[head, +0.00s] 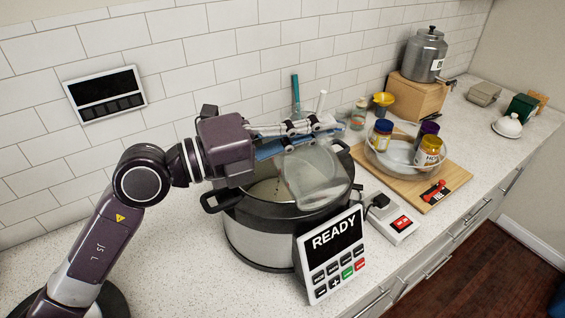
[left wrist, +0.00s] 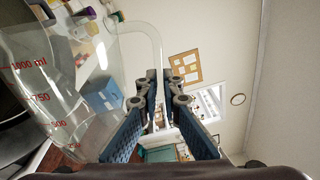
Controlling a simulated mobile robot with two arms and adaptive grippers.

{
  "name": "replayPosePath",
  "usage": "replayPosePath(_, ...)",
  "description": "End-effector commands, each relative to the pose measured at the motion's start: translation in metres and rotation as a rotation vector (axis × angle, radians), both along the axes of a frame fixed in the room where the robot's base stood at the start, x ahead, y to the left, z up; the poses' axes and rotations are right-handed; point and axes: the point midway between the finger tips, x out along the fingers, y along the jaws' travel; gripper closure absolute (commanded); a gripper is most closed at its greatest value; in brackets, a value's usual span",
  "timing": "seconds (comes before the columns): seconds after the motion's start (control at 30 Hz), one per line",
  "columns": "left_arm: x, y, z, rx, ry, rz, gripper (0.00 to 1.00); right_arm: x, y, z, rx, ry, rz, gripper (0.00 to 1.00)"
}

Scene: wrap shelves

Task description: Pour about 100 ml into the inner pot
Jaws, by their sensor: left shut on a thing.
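A clear measuring jug (head: 312,180) is tilted over the open cooker in the head view. My left gripper (head: 312,128) is shut on it above the cooker's rim. In the left wrist view the jug (left wrist: 40,75) shows red ml marks, and its handle lies by the fingers of my left gripper (left wrist: 165,85). The inner pot (head: 262,190) sits inside the black and steel cooker (head: 255,238); the jug hides part of its opening. A pale content shows inside the pot. I cannot make out a stream or the jug's liquid level. My right gripper is not in view.
A control panel (head: 333,250) reading READY fronts the cooker. A power strip (head: 400,225) with a red switch lies right of it. A wooden board (head: 450,180) beyond holds a glass bowl (head: 385,160) with jars. A metal canister (head: 425,55) stands on a wooden box (head: 418,95).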

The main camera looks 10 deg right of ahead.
Motion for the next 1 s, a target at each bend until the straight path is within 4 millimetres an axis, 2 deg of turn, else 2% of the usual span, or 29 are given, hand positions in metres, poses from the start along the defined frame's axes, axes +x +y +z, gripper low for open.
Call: replayPosePath(1.0,0.0103,0.0023,0.0022,-0.011,0.054,0.001,1.0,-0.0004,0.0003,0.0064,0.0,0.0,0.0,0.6)
